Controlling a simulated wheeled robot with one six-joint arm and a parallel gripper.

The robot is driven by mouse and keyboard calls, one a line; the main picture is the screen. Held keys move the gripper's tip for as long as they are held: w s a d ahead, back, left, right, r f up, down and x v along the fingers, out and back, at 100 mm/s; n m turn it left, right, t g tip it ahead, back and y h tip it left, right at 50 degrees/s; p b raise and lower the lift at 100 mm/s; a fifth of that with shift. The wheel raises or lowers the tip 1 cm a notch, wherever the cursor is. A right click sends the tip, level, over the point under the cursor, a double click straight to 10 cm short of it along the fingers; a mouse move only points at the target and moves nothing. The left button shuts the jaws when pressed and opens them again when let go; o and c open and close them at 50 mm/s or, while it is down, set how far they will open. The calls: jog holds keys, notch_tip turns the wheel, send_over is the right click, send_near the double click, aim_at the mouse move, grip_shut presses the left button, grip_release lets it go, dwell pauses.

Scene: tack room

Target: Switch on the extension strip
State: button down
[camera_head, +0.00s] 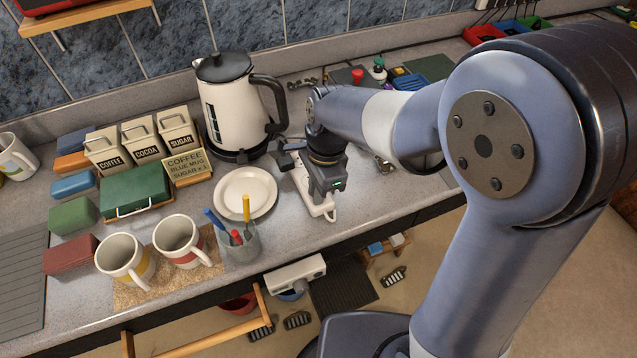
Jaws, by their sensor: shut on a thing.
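The white extension strip (318,208) lies on the worktop near its front edge, right of the white plate (245,193). Its near end shows; my gripper covers much of the rest, and its switch cannot be made out. My gripper (300,168) points down over the strip, with its jaws low at the strip. It is shut on what appears to be the strip, though the contact is largely hidden. A small green light shows on the dark housing above the strip; I cannot tell whether the strip is lit.
The cream kettle (228,105) stands just behind and left of my gripper. A pen cup (242,245) and two mugs (178,242) stand front left. Canisters (138,139) and a green box (135,192) are farther left. Bare worktop (385,205) lies to the right.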

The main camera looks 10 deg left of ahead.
jog(key=c, duration=1.4)
grip_release()
jog(key=shift+c, duration=0.2)
jog(key=shift+r, duration=0.15)
notch_tip(320, 180, up, 10)
jog(key=d, duration=0.1)
jog(key=shift+w+r+b, duration=0.2)
jog(key=shift+w+b, duration=0.15)
jog(key=shift+w, duration=0.05)
jog(key=shift+d, duration=0.1)
